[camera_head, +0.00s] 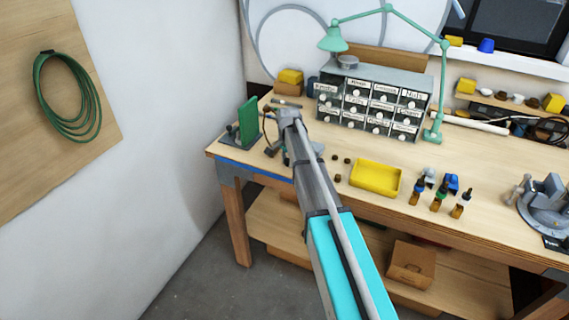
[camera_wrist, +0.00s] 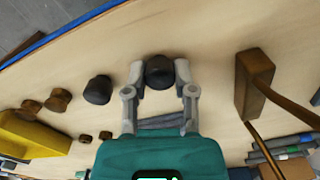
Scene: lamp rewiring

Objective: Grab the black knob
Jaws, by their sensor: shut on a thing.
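In the wrist view, my gripper (camera_wrist: 160,76) is shut on a black knob (camera_wrist: 159,71), with one finger on each side of it. The knob is dark and rounded, and it is at or close to the wooden bench top; I cannot tell if it touches the wood. A second black knob (camera_wrist: 97,90) stands on the bench just left of my gripper. In the head view, my arm reaches over the bench and its links largely hide the gripper and the held knob.
Several small brown pieces (camera_wrist: 59,100) and a yellow tray (camera_wrist: 35,138) lie left of my gripper in the wrist view. A brown wooden block (camera_wrist: 254,84) stands close on the right. The drawer cabinet (camera_head: 372,97) and green lamp (camera_head: 333,40) stand behind on the workbench (camera_head: 480,150).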

